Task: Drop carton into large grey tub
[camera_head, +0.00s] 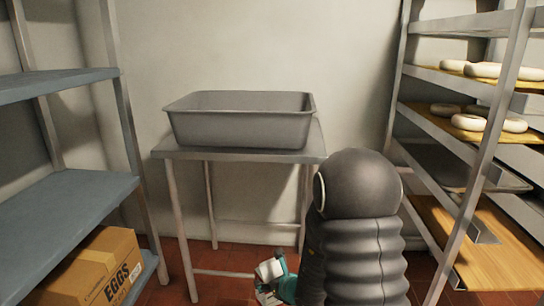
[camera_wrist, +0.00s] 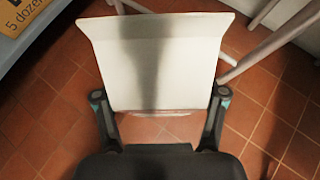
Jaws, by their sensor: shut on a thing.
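The large grey tub (camera_head: 240,128) stands upright on a small metal table (camera_head: 170,153) against the back wall. Its inside floor is hidden from the head view. My gripper (camera_wrist: 160,108) is shut on a white, flat-faced carton (camera_wrist: 157,60), with one finger on each side of it. The carton is held above the red tiled floor. In the head view my gripper is low, in front of the table and below the tub's level. My arm partly hides it there, and little of the carton can be made out.
A blue-grey shelf unit (camera_head: 75,200) stands at the left, with a cardboard box marked EGGS (camera_head: 92,270) on its lowest shelf. A rack (camera_head: 470,150) with bagels on boards stands at the right. The air above the tub is clear.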

